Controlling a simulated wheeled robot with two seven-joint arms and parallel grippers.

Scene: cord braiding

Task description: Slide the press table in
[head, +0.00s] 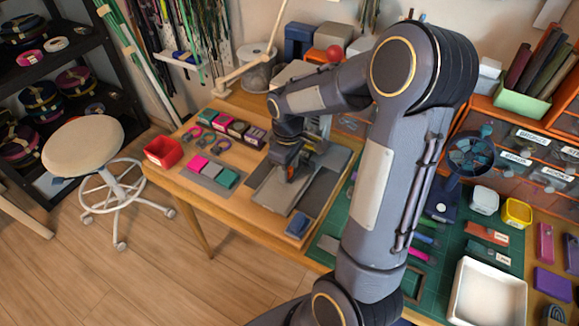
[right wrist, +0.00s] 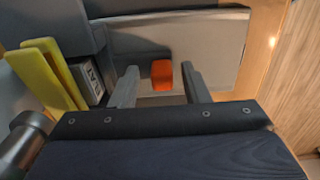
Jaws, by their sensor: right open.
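The press table (head: 272,192) is a flat grey plate on the wooden bench, sticking out in front of the press (head: 322,130). My right arm hides much of the press. My right gripper (head: 288,178) points down over the plate. In the right wrist view, my right gripper (right wrist: 158,72) has its two grey fingers apart, with an orange-red block (right wrist: 162,76) showing between them. I cannot tell whether the fingers touch it. A pale grey plate (right wrist: 222,55) lies beyond them. My left gripper is not in view.
Left of the plate lie a tray with coloured blocks (head: 207,172) and a red box (head: 163,151). A small blue block (head: 298,225) sits near the front edge. A stool (head: 83,147) stands on the floor. Yellow bars (right wrist: 50,75) show at left in the wrist view.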

